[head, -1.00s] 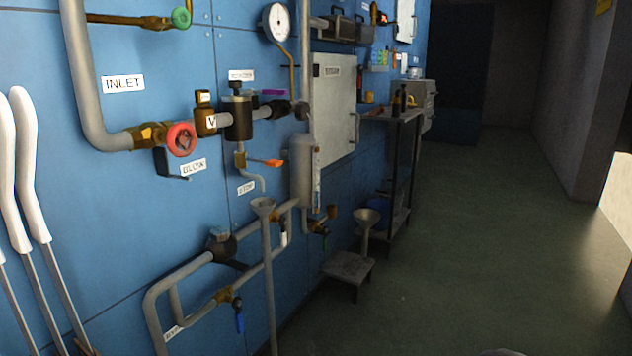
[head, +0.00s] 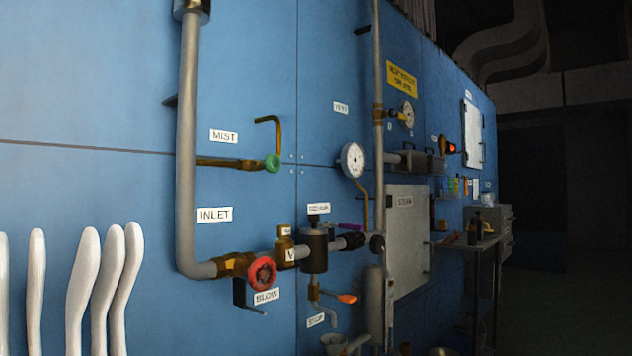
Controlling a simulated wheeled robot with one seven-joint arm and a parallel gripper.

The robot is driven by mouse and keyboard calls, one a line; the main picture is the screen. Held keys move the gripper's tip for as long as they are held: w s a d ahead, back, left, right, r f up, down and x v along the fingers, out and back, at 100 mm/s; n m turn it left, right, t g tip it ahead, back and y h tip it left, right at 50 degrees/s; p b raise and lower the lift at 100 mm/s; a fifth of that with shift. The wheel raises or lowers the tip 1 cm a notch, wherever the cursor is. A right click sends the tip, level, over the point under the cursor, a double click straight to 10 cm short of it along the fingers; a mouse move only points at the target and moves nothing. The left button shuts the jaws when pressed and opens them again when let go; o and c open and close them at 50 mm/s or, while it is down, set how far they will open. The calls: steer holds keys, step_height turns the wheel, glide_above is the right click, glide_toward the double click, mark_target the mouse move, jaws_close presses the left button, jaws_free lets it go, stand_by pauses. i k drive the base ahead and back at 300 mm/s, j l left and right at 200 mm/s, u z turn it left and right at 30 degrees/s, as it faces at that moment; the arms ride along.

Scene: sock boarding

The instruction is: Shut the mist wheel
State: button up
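The mist wheel is a small green handwheel (head: 272,163) on a thin brass pipe (head: 230,162) that leaves the large grey pipe (head: 188,130). A label reading MIST (head: 223,136) is on the blue wall above it. A brass pipe with a bent top rises from the wheel. Whether the valve is open or shut cannot be told from the wheel. My gripper is not in view.
A red wheel (head: 262,272) sits lower on the inlet pipe, near a small orange lever (head: 347,298). A dial gauge (head: 353,160) is to the right. White sock boards (head: 82,290) stand at lower left. A grey cabinet door (head: 407,240) and a shelf lie farther right.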

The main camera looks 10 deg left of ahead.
mark_target(271, 163)
steer(key=u, duration=0.9)
